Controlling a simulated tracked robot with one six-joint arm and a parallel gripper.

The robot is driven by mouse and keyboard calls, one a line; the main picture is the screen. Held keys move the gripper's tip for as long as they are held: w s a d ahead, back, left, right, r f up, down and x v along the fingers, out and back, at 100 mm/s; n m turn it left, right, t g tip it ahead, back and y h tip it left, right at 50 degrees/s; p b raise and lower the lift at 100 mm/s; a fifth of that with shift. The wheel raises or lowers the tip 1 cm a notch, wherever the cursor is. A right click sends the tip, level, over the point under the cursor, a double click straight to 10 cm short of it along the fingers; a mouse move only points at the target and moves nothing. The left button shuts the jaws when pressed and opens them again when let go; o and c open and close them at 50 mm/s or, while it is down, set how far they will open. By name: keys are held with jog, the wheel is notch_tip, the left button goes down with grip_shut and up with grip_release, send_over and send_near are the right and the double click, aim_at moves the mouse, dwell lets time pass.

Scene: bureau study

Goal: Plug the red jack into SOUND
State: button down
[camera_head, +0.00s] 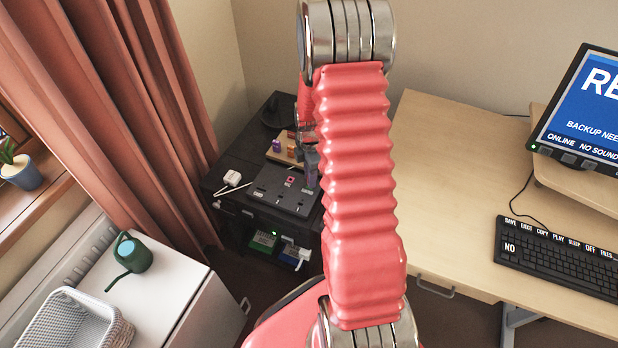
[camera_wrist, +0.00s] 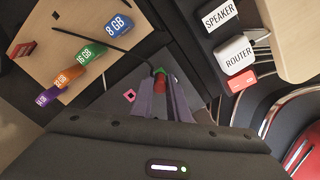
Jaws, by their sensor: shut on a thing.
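My gripper (camera_wrist: 162,88) is shut on a small red piece, the red jack (camera_wrist: 160,83), seen between the fingers in the wrist view. Green shows just beyond it; I cannot tell whether that is part of it. A thin dark cable runs close by. The grey panel (camera_wrist: 112,103) lies below, with a pink-edged square (camera_wrist: 129,95) left of the fingers. In the head view the panel (camera_head: 275,192) is on the black cabinet, and my gripper (camera_head: 311,168) is by its right side, mostly behind my arm. No SOUND label is readable; the jack's tip is hidden.
A wooden block (camera_wrist: 45,37) holds several coloured memory sticks beside the panel.

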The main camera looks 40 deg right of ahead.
jog(key=shift+f, duration=0.6)
dwell(0.8)
jog(key=c, duration=1.6)
grip_release()
notch_tip(320, 180, up, 14)
jog(key=shift+f, duration=0.1)
